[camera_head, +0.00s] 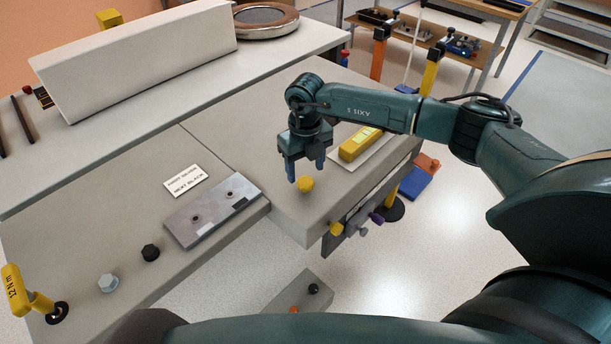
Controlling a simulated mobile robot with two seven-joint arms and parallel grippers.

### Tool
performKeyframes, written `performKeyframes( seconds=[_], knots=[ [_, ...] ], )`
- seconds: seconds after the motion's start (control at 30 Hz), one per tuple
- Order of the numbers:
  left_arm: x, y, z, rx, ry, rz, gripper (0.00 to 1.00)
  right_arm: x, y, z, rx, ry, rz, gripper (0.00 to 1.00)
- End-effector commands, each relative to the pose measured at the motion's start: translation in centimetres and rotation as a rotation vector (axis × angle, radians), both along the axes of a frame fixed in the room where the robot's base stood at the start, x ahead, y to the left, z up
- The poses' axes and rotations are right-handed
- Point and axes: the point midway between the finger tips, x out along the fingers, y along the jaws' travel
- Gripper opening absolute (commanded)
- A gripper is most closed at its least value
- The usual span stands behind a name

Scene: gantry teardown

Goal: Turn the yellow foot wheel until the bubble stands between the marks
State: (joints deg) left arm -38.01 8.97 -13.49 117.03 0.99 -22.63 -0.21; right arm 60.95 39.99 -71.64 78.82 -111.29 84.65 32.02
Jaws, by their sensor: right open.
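The yellow foot wheel (305,184), a small faceted knob, sits on top of the grey slab near its front left edge. My right gripper (305,172) points down just above it, open, with its two blue-tipped fingers apart. Whether the fingertips touch the wheel I cannot tell. A yellow level (351,150) with pale green windows lies on a light plate to the right of the gripper. Its bubble and marks are too small to make out. My left gripper is not in view.
Yellow (336,229), grey (363,231) and purple (377,218) knobs stick out of the slab's front side. A metal plate (212,208), a black knob (150,252), a grey knob (108,283) and a yellow-handled tool (14,285) are at left. A long white box (145,60) stands behind.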

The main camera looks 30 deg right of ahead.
Motion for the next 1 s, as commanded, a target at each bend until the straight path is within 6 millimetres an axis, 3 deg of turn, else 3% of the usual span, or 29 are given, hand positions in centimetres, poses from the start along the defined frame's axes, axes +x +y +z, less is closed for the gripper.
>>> performKeyframes(
  seconds=[0.2,0.4,0.6,1.0],
  knots=[
    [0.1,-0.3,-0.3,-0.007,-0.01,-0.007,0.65,0.1,0.0,5.0,0.0,-0.004,0.0,0.59],
    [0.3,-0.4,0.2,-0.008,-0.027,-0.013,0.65,0.1,0.0,8.1,0.0,-0.002,-0.001,0.59],
    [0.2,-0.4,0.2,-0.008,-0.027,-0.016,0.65,0.0,0.0,9.3,0.0,0.0,-0.001,0.59],
    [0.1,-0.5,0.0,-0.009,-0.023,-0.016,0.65,0.0,0.0,9.3,0.0,0.0,-0.001,0.59]
  ],
)
